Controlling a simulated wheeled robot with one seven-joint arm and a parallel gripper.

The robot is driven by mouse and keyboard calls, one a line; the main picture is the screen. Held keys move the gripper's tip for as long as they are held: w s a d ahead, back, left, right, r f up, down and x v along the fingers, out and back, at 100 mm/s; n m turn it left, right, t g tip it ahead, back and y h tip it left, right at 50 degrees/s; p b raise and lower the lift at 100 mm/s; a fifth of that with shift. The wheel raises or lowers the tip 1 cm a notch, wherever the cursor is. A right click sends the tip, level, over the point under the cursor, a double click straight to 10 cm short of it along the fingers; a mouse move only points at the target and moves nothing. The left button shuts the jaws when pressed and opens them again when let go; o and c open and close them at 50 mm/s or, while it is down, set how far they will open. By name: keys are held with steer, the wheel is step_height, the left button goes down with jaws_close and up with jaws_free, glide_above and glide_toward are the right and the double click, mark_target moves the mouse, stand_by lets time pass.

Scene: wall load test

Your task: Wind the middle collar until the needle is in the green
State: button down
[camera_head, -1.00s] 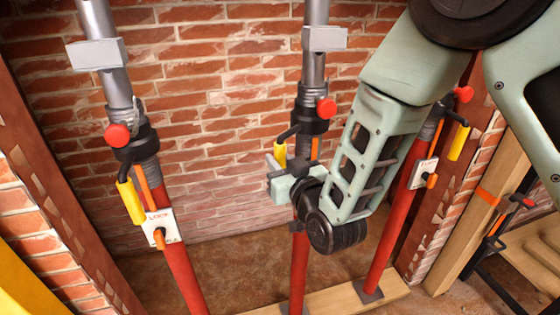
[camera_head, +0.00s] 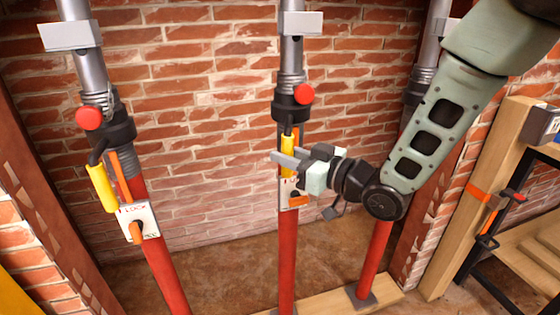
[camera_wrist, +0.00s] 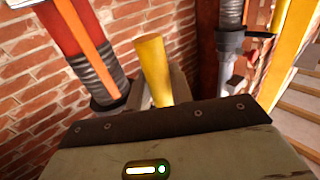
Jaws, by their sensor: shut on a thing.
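The middle prop (camera_head: 287,250) has a red lower tube, a grey upper tube and a black collar (camera_head: 291,108) with a red knob (camera_head: 304,94). A yellow handle (camera_head: 288,143) hangs from this collar. My gripper (camera_head: 284,158) reaches in from the right and is shut on the handle. In the wrist view the yellow handle (camera_wrist: 152,62) rises between my fingers, beside the grey thread (camera_wrist: 97,75). A white lock plate (camera_head: 284,194) with an orange lever (camera_head: 298,200) sits just below, partly covered by my gripper. I see no needle or green zone.
The left prop (camera_head: 168,265) has its own collar, yellow handle and lock plate. The right prop (camera_head: 374,255) stands partly behind my arm. A brick wall (camera_head: 210,130) is behind. A wooden post (camera_head: 470,215) and steps (camera_head: 525,240) are at the right.

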steer(key=shift+d, duration=0.8)
steer(key=shift+w, duration=0.1)
steer(key=c, duration=1.3)
jaws_free()
steer(key=p+v, duration=1.4)
steer(key=v, duration=0.3)
steer(key=shift+d+p, duration=0.15)
steer(key=shift+p, duration=0.25)
